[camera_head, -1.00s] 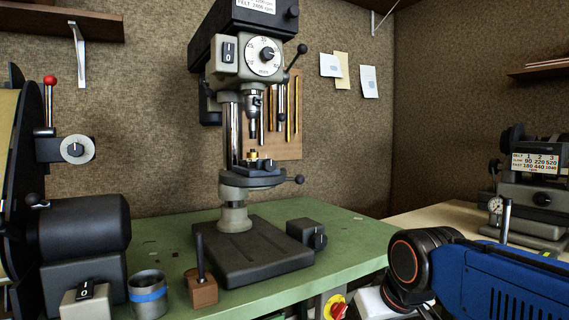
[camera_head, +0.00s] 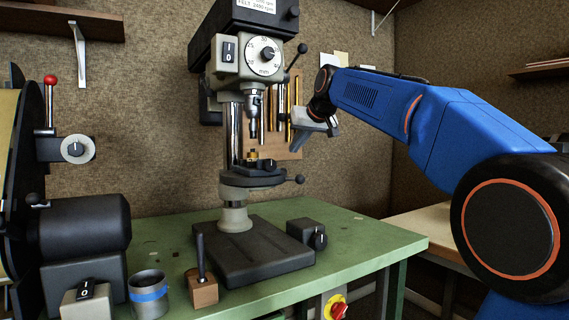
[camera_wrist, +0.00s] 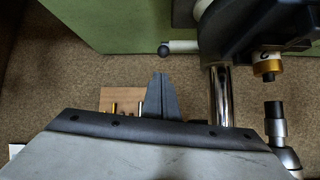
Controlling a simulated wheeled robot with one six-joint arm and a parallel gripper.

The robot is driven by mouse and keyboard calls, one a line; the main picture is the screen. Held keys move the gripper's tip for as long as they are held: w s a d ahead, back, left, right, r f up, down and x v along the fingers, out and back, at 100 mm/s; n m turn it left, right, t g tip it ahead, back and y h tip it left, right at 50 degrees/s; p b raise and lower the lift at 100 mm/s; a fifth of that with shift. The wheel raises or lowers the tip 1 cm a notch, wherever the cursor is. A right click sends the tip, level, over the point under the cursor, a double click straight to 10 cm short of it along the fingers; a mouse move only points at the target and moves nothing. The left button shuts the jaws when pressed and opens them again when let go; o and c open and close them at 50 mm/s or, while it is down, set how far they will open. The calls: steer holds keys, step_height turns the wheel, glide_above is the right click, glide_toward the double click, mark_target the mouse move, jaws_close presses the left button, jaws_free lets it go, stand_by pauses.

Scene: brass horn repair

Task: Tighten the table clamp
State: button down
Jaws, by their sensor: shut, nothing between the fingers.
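The drill press table (camera_head: 250,180) is a dark plate on the shiny column, with a small brass piece on top. A ball-ended lever (camera_head: 299,179), which looks like the table clamp, sticks out from the table's right side. In the wrist view, which looks upside down, the lever (camera_wrist: 182,47) shows a dark ball and a pale rod beside the column. My gripper (camera_head: 296,148) is shut and empty, above the lever and apart from it. Its closed dark fingers (camera_wrist: 161,78) also show in the wrist view, with the ball just beyond their tips.
The chuck (camera_head: 253,118) hangs above the table, and a feed handle (camera_head: 301,49) sticks out higher up. A tool board (camera_head: 290,148) is on the wall behind. The green bench (camera_head: 355,243) has free room at right. A grinder (camera_head: 85,235) stands at left.

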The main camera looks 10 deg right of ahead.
steer(key=w, duration=0.1)
steer(key=w+r, duration=0.1)
steer(key=r, duration=0.1)
steer(key=shift+w+a, duration=0.25)
steer(key=shift+w, duration=0.15)
steer(key=shift+w+a+f, duration=0.25)
steer(key=shift+w+f, duration=0.5)
steer(key=shift+f, duration=0.6)
steer(key=shift+w+a+f, duration=0.3)
steer(key=shift+w+f, duration=0.5)
steer(key=shift+f, duration=0.5)
steer(key=shift+w+a+f, duration=0.25)
steer(key=shift+w+f, duration=0.5)
steer(key=shift+f, duration=0.6)
steer(key=shift+f, duration=0.1)
